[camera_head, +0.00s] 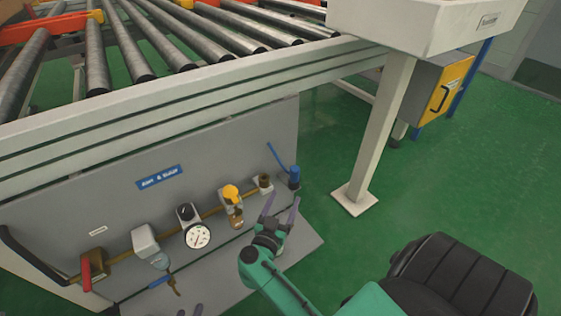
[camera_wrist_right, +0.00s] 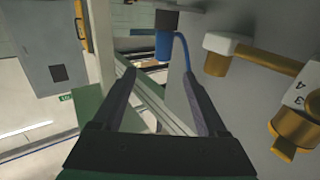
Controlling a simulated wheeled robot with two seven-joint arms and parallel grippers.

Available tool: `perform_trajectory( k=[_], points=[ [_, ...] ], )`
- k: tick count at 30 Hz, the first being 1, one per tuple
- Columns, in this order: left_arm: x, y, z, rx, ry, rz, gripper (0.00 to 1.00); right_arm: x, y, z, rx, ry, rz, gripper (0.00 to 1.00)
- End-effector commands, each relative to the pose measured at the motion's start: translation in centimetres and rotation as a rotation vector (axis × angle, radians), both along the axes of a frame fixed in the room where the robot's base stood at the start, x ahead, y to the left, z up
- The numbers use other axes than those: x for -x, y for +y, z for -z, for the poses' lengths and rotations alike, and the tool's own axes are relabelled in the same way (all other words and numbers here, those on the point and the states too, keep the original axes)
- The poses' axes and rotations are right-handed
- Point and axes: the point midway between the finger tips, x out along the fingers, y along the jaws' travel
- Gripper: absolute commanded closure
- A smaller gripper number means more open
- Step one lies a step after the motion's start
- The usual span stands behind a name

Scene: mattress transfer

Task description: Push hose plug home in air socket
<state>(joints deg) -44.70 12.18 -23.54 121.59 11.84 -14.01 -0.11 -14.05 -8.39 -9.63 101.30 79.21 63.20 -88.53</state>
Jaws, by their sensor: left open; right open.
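The blue hose plug (camera_head: 294,172) stands upright in a dark holder (camera_head: 294,186) at the panel's right end, with its blue hose (camera_head: 275,155) running up and left. The brass air socket (camera_head: 264,179) is just left of it, at the pipe's end. My right gripper (camera_head: 284,197) is open and empty, close below the plug. In the right wrist view the plug (camera_wrist_right: 163,46) lies beyond the gap between the open fingers (camera_wrist_right: 160,74), apart from them. The socket (camera_wrist_right: 215,65) is to their right.
Along the pipe are a red-handled valve (camera_head: 86,272), a filter (camera_head: 147,246), a round gauge (camera_head: 198,236) and a yellow-capped valve (camera_head: 232,193). A roller conveyor (camera_head: 180,90) runs above the panel. A white post (camera_head: 380,135) stands right. Green floor lies beyond.

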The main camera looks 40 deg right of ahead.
Motion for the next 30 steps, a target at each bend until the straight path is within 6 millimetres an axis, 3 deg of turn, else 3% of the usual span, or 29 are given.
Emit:
perform_trajectory(
  k=[6,11,15,18,26,30],
  points=[
    [0.0,-0.2,2.6,0.027,-0.032,-0.018,0.50,-3.4,-4.7,0.0,0.006,-0.007,-0.003,0.24],
    [0.0,-0.2,3.5,0.038,-0.044,-0.027,0.50,-4.7,-6.5,0.0,0.005,-0.003,-0.004,0.24],
    [0.0,-0.3,6.1,0.053,-0.065,-0.041,0.50,-6.5,-8.4,0.3,0.008,-0.006,-0.004,0.24],
    [0.0,-0.2,6.8,0.063,-0.078,-0.052,0.50,-7.5,-9.8,0.1,0.006,-0.003,-0.005,0.24],
    [0.0,-0.2,6.7,0.066,-0.083,-0.056,0.50,-7.8,-10.3,-0.3,0.004,-0.001,-0.005,0.24],
    [0.0,-0.2,6.7,0.066,-0.082,-0.056,0.50,-7.8,-10.3,-0.3,0.004,-0.001,-0.005,0.78]
  ],
)
